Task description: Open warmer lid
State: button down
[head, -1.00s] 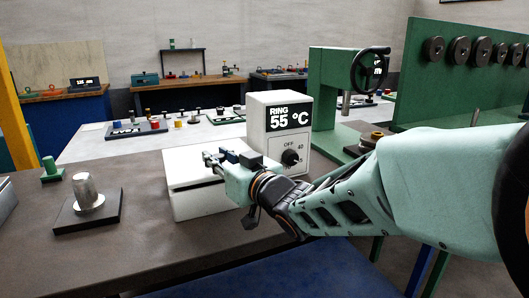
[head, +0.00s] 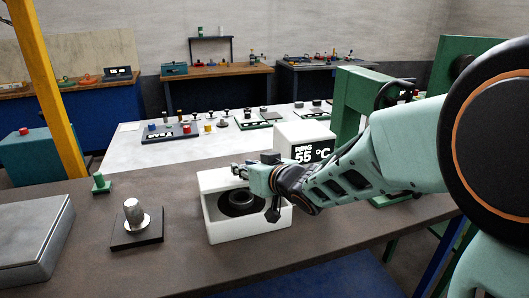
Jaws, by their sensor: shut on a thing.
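The white warmer (head: 225,232) stands on the brown bench, with its temperature box (head: 303,133) reading "RING 55 °C" behind it. Its top is open, and a black ring (head: 240,203) lies inside the white well. My gripper (head: 240,171) is at the back edge of the warmer, above the ring, shut on the lid's handle. The handle is mostly covered by the fingers. The lid itself is hard to make out; it seems swung up at the back. My arm hides the dial and the warmer's right rear.
Left of the warmer, a metal cylinder (head: 134,213) stands on a dark plate (head: 136,238). A green press frame (head: 352,105) stands behind my arm. Bare bench lies in front.

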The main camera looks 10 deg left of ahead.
jog(key=shift+w+a+r+g+h+p, duration=0.2)
jog(key=shift+r+p, duration=0.3)
jog(key=shift+p, duration=0.5)
jog(key=shift+w+a+r+g+h+p, duration=0.2)
jog(key=shift+r+p, duration=0.25)
jog(key=shift+p, duration=0.5)
jog(key=shift+w+a+r+g+p, duration=0.1)
jog(key=shift+w+r+p, duration=0.3)
jog(key=shift+p, duration=0.6)
jog(key=shift+w+a+r+p, duration=0.3)
jog(key=shift+w+r+p, duration=0.2)
jog(key=shift+r+p, duration=0.5)
jog(key=shift+w+f+p, duration=0.1)
jog(key=shift+f+p, duration=0.05)
jog(key=shift+p, duration=0.15)
jog(key=c, duration=1.6)
grip_release()
jog(key=shift+a+f, duration=0.1)
jog(key=v, duration=1.2)
jog(key=shift+f, duration=0.1)
